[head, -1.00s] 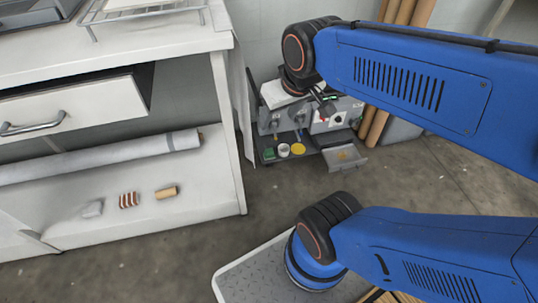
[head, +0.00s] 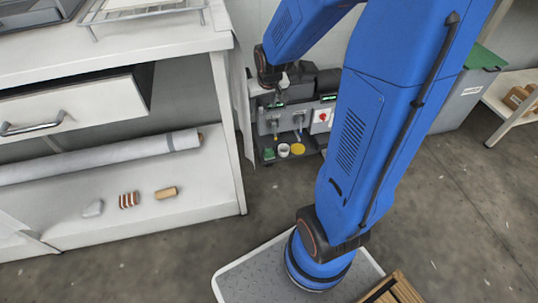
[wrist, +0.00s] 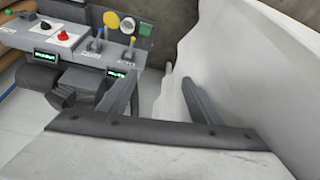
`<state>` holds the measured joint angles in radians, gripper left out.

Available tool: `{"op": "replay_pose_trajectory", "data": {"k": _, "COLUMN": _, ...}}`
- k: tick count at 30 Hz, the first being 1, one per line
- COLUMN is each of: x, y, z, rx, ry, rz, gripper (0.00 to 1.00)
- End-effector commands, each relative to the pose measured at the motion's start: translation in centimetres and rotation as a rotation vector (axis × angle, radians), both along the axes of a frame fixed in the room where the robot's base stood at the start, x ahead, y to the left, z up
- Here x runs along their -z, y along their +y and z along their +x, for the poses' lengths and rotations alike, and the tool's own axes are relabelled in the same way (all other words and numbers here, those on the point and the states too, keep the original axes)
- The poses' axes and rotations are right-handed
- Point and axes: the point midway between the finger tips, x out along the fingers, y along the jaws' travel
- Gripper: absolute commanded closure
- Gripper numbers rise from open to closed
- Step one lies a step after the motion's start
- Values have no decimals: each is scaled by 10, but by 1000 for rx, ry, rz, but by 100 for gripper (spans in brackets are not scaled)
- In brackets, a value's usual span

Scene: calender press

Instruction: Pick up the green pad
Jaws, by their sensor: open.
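The pad also shows near the top of the wrist view (wrist: 145,29), partly in shade next to the pale cabinet side. My gripper (wrist: 160,82) is open and empty in the wrist view, its two dark fingers apart. It is some way off from the pad, which appears beyond the fingertips. In the head view my arm's end is in front of the press, and the fingers cannot be made out.
The press panel (wrist: 85,38) has a red knob, levers and small green displays. A white workbench (head: 222,180) with an open drawer stands left of the press, close to my gripper. A grey bin (head: 465,95) with a green lid is at the right. The floor before the press is clear.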

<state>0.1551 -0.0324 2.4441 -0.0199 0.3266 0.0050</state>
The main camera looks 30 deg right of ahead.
Motion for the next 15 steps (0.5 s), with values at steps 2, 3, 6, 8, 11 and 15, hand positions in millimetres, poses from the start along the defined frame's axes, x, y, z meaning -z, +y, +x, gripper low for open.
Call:
{"op": "replay_pose_trajectory", "data": {"k": 2, "x": 20, "y": -8, "z": 12, "rx": 11, "ry": 9, "rz": 2, "gripper": 42}}
{"op": "replay_pose_trajectory", "data": {"k": 3, "x": 29, "y": -11, "z": 18, "rx": 15, "ry": 8, "rz": 1, "gripper": 42}}
{"op": "replay_pose_trajectory", "data": {"k": 6, "x": 53, "y": -21, "z": 32, "rx": 27, "ry": 9, "rz": 2, "gripper": 42}}
{"op": "replay_pose_trajectory", "data": {"k": 8, "x": 68, "y": -27, "z": 40, "rx": 35, "ry": 8, "rz": 2, "gripper": 42}}
{"op": "replay_pose_trajectory", "data": {"k": 11, "x": 94, "y": -36, "z": 51, "rx": 46, "ry": 10, "rz": 3, "gripper": 42}}
{"op": "replay_pose_trajectory", "data": {"k": 15, "x": 131, "y": -49, "z": 64, "rx": 63, "ry": 11, "rz": 5, "gripper": 42}}
